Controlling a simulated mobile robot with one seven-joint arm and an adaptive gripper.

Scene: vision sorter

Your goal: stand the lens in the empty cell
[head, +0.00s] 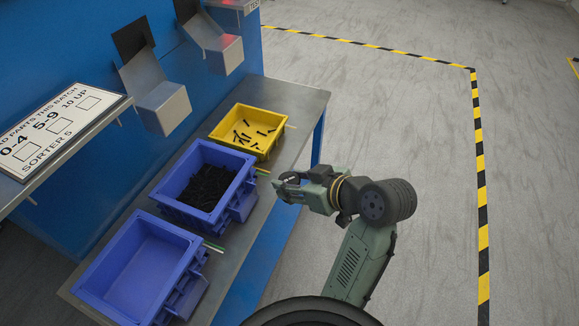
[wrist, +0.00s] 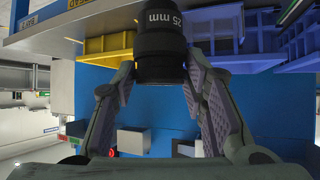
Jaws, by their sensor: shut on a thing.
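My gripper (head: 285,184) is out beside the bench's right edge, to the right of the bins. In the wrist view my gripper (wrist: 160,68) has a finger on each side of a black lens (wrist: 161,40) and is shut on it. White lettering on the lens, including "mm", reads upside down in that view. The lens's top end is cut off by the picture edge. In the head view I cannot make out the lens clearly at the fingers. I cannot pick out a cell for the lens in either view.
On the bench (head: 290,97) stand a yellow bin (head: 217,133) with scattered dark parts, a blue bin (head: 237,186) full of dark parts, and an empty blue bin (head: 97,300). A sign (head: 55,128) and grey chutes (head: 160,105) overhang the left. Floor at right is clear.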

